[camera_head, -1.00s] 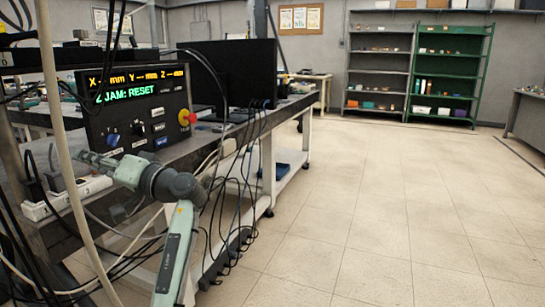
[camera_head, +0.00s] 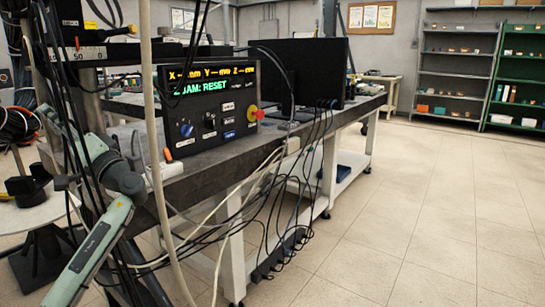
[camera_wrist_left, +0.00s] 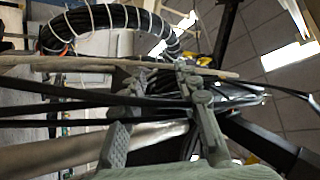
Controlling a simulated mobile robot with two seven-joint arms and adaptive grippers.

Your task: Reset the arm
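A black control box (camera_head: 212,108) stands on the dark-topped bench, with yellow X, Y and Z readouts and green text that reads "JAM: RESET". Its front has a blue knob, several small switches and a red button on a yellow base (camera_head: 256,114). My left gripper (camera_head: 56,118) is at the left of the head view, away from the box and partly hidden behind dark cables. In the left wrist view my left gripper's fingers (camera_wrist_left: 158,82) stand apart. A beige rod-like cable and dark cables cross the view around the fingertips. My right gripper is not in view.
A pale hanging cable (camera_head: 151,130) runs down in front of the box. A black coil of cable (camera_wrist_left: 110,22) shows in the left wrist view. A round white-topped stand (camera_head: 40,214) is at the left. More cables hang below the bench. The floor at the right is clear.

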